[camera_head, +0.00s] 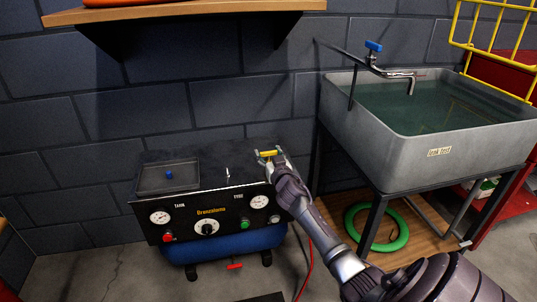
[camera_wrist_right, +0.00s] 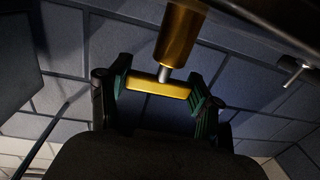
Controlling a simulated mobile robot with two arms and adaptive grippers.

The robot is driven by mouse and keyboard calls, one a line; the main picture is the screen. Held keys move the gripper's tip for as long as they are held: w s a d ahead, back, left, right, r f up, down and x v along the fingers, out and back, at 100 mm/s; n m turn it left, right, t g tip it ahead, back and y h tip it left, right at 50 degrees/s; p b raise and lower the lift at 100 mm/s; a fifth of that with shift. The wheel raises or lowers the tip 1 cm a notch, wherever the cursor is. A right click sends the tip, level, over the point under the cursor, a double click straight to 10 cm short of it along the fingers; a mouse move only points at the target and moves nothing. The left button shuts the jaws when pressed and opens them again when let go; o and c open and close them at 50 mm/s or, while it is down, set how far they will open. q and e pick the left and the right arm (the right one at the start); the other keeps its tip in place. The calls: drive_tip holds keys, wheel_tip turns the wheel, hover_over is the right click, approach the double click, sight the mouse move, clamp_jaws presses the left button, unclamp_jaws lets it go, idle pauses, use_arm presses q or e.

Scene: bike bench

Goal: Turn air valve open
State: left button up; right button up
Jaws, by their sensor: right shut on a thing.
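The air valve has a yellow bar handle (camera_head: 268,153) at the right end of the black compressor's top (camera_head: 215,176). In the wrist view the handle (camera_wrist_right: 158,89) sits crosswise on a short grey stem below a brass-coloured cylinder (camera_wrist_right: 178,38). My right gripper (camera_head: 267,157) is at the handle, with its arm coming from the lower right. Its two green-padded fingers (camera_wrist_right: 160,92) are at the two ends of the bar and are shut on it. My left gripper is in neither view.
The compressor front has gauges (camera_head: 161,217), a knob (camera_head: 206,228) and buttons. A grey tray (camera_head: 152,186) is on its left top. A grey sink (camera_head: 350,118) with water stands right, on a dark frame. A green hose (camera_head: 404,232) lies below. A wooden shelf (camera_head: 225,5) is above.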

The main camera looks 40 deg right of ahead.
drive_tip(key=shift+a+f, duration=0.1)
idle(0.6)
drive_tip(key=o, duration=1.2)
drive_tip(key=shift+c, duration=0.2)
drive_tip(key=v, duration=1.2)
